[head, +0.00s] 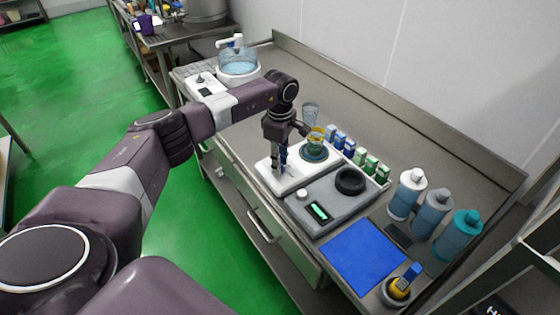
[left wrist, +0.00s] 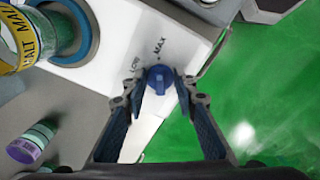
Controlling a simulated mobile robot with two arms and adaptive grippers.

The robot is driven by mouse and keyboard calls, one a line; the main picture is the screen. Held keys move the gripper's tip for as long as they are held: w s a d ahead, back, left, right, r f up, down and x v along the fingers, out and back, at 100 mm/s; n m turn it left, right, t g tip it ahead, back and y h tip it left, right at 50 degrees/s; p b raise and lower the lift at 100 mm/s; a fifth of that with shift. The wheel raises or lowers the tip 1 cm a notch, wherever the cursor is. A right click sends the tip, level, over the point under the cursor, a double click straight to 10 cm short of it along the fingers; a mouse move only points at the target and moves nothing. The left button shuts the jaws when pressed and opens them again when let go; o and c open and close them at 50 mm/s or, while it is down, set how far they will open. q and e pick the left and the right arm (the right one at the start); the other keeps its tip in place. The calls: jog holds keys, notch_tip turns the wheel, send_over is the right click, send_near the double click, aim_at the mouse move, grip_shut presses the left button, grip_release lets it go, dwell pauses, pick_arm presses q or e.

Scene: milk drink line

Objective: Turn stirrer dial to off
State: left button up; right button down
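The white stirrer (head: 283,183) stands on the steel counter, with a round blue-ringed plate (head: 314,153) on top. A jar with a yellow label (head: 316,138) is on the plate; the left wrist view shows part of that jar (left wrist: 30,35). The blue stirrer dial (left wrist: 160,79) is on the white front panel, with LOW and MAX printed beyond it. Its ridge looks roughly upright in the left wrist view. My left gripper (left wrist: 161,90) points down at the dial, its fingers apart on either side; I cannot tell whether they touch it. My right gripper is out of view.
A grey scale (head: 328,198) with a green display and black ring is beside the stirrer. Small boxes (head: 358,155) stand behind. Several bottles (head: 432,214), a blue mat (head: 362,254) and a cup (head: 393,291) lie farther right.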

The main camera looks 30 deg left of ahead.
pick_arm(q)
jog(key=c, duration=0.5)
grip_shut()
jog(key=shift+w, duration=0.1)
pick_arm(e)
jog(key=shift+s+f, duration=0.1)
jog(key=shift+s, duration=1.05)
